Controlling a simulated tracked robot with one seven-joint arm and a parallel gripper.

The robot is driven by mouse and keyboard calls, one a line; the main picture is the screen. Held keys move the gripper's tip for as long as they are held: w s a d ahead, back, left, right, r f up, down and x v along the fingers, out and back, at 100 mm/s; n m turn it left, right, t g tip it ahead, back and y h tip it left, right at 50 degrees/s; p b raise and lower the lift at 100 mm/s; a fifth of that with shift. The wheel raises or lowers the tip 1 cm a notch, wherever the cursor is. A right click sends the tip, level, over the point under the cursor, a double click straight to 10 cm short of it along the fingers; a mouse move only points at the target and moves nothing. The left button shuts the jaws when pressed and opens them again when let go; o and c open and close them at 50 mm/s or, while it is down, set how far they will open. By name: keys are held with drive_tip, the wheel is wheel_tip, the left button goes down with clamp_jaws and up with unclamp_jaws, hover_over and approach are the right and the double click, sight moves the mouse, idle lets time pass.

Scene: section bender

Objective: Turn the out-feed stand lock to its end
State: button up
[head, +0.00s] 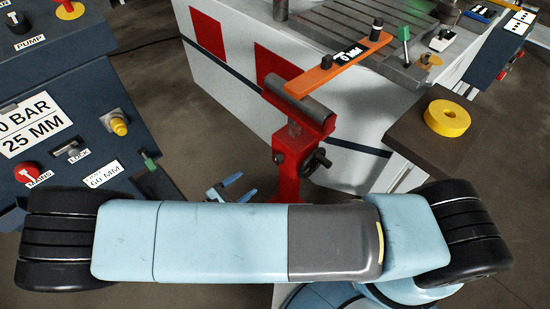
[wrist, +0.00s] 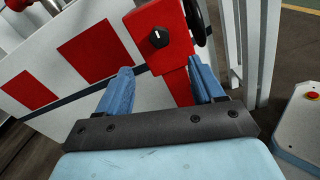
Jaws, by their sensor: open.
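The out-feed stand (head: 291,160) is a red post with a grey roller on top, right of my gripper (head: 248,186) in the head view. In the wrist view the stand (wrist: 166,58) carries a round black knob (wrist: 159,38) with a white mark, on its red face; this looks like the lock. The white mark points nearly upward in that view. My gripper's blue fingers (wrist: 160,72) are open and empty, below the knob in the picture. They appear apart from the knob. A black handwheel (head: 316,162) is on the stand's side.
The white machine (head: 225,75) with red panels stands behind the stand. An orange bar (head: 335,66) lies above the roller. A brown table (head: 420,137) with a yellow ring (head: 447,118) is at right. A dark control console (head: 75,75) is at left.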

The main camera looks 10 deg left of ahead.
sight(275, 160)
drive_tip(key=x, duration=1.3)
drive_tip(key=shift+w+d+f, duration=0.1)
drive_tip(key=shift+w+d, duration=0.05)
drive_tip(key=shift+w, duration=0.3)
drive_tip(key=c, duration=1.1)
